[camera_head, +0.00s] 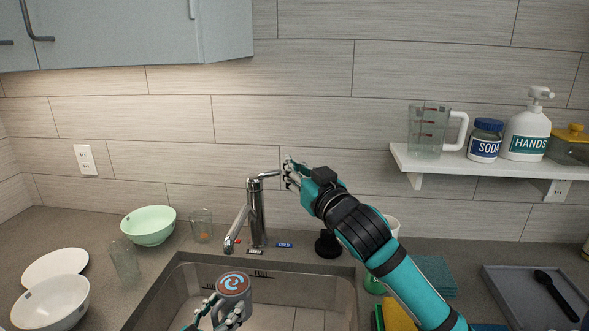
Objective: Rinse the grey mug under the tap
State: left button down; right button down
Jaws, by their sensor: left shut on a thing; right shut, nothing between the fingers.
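My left gripper (220,309) is shut on the mug at the bottom edge of the view. The chrome tap (257,212) stands behind the sink, with its spout towards the front left. No water stream shows. My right gripper (290,176) is shut and empty at the end of the tap's lever (268,175); contact is unclear.
A green bowl (148,226), glasses (201,226) and white dishes (50,302) stand left of the sink. A black stopper-like object (327,245) and a white cup (391,225) are behind my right arm. A shelf (440,165) with bottles and a jug is at right.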

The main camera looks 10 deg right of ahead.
pick_arm(q)
jog(key=shift+s+d+r+p, duration=0.1)
jog(key=shift+s+d+p, duration=0.25)
jog(key=shift+s+d, duration=0.35)
jog(key=shift+s+d+f+p, duration=0.1)
jog(key=shift+s+d+p, duration=0.35)
jog(key=shift+s, duration=0.45)
jog(key=shift+s+d+r+p, duration=0.1)
jog(key=shift+s+d+p, duration=0.2)
jog(key=shift+s+d, duration=0.4)
jog(key=shift+s+a, duration=0.1)
jog(key=s+d+r+p, duration=0.3)
jog(key=s+r+p, duration=0.1)
jog(key=p, duration=0.1)
dwell(1.2)
